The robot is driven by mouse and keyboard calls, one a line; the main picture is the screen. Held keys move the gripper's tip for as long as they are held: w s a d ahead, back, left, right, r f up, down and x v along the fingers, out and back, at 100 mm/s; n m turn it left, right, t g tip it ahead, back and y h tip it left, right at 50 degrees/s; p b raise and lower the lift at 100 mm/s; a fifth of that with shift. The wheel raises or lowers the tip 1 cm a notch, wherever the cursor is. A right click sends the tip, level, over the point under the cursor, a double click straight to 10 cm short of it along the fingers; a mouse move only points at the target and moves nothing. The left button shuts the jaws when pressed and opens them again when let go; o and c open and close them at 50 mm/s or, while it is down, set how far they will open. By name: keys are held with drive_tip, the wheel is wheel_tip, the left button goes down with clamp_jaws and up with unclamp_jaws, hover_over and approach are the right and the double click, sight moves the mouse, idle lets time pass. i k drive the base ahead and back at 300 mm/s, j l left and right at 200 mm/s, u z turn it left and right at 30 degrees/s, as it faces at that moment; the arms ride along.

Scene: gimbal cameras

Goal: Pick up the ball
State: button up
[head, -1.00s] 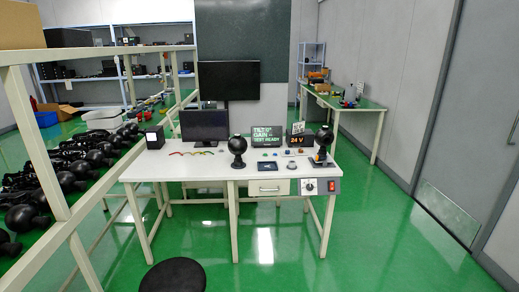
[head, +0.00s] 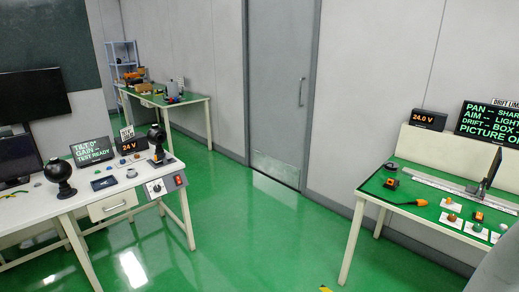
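I cannot make out a thing that is clearly a loose ball. A black ball-shaped camera head (head: 59,172) stands on a round base on the white table (head: 85,206) at the left. A second black camera unit (head: 157,137) stands at that table's right end. A small orange-brown rounded thing (head: 451,217) sits on a white card on the green-topped bench (head: 405,195) at the right; it is too small to identify. My gripper is not in view.
Open green floor (head: 235,225) lies between the table and the bench. A grey door (head: 283,90) is behind it. Another green-topped table (head: 175,103) stands at the back. A lit text screen (head: 490,122) and a "24.0 V" display (head: 428,119) are at the right bench.

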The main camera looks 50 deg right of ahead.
sight(57, 171)
drive_tip(key=z, duration=0.5)
drive_tip(key=l+z, duration=0.1)
drive_tip(key=z, duration=0.85)
drive_tip(key=l+z, duration=0.1)
drive_tip(key=z, duration=0.9)
drive_tip(key=i+z, duration=0.1)
drive_tip(key=z, duration=1.1)
drive_tip(key=k, duration=0.2)
drive_tip(key=u, duration=0.45)
drive_tip(key=l+u, duration=0.1)
drive_tip(key=u, duration=0.75)
drive_tip(key=l+u, duration=0.1)
drive_tip(key=u, duration=0.3)
drive_tip(key=l+u, duration=0.1)
drive_tip(key=u, duration=0.8)
drive_tip(key=l+u, duration=0.15)
drive_tip(key=u, duration=0.25)
drive_tip(key=i+j+u, duration=0.1)
drive_tip(key=u, duration=0.25)
drive_tip(key=i+j+u, duration=0.1)
drive_tip(key=u, duration=0.2)
drive_tip(key=i+l, duration=0.15)
drive_tip(key=i, duration=0.3)
drive_tip(key=i+l, duration=0.15)
drive_tip(key=i, duration=0.25)
drive_tip(key=z, duration=0.05)
